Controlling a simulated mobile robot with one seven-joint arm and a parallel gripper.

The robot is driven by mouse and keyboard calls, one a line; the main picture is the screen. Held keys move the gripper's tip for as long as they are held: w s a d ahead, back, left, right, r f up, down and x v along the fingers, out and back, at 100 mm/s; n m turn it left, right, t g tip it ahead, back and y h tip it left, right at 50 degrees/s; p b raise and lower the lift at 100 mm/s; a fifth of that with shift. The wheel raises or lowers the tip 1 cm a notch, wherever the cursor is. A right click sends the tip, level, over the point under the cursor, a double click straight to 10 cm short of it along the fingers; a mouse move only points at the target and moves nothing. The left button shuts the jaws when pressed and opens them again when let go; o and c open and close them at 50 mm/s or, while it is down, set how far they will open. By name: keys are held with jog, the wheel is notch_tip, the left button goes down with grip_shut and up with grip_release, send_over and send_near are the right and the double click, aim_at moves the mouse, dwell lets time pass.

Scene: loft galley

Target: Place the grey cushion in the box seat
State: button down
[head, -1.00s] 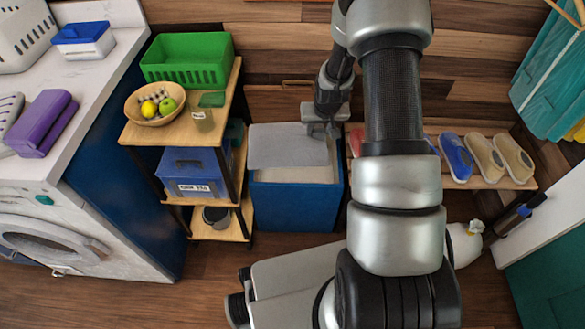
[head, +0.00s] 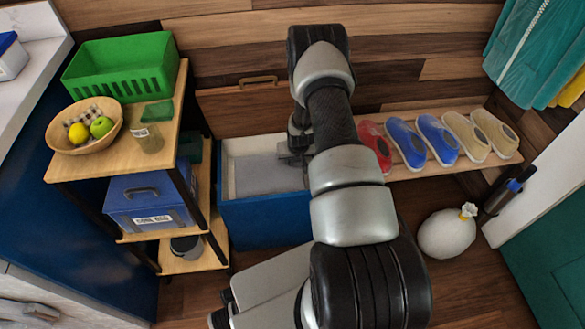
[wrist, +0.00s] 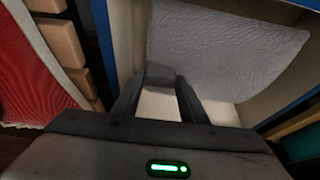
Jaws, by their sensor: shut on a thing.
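The blue box seat (head: 265,220) stands open against the wall, with pale inner walls. The grey cushion (head: 268,172) is inside its opening, below the rim, and slopes in the wrist view. My gripper (head: 292,158) reaches in at the box's right end. In the wrist view my gripper (wrist: 160,82) is shut on the near edge of the grey cushion (wrist: 228,45). A pale part of the box's inside (wrist: 158,106) shows below the cushion there. My arm hides the right end of the box in the head view.
A shelf stand (head: 175,120) with a green basket (head: 122,66), a fruit bowl (head: 85,128) and a blue case (head: 150,205) stands close on the left. A shoe rack (head: 440,166) is on the right. A white sack (head: 447,233) lies on the floor.

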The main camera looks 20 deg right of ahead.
aim_at(295, 165)
jog(key=shift+w+f+b, duration=0.1)
jog(key=shift+f+b, duration=0.4)
jog(key=shift+f, duration=1.35)
jog(key=c, duration=1.1)
grip_release()
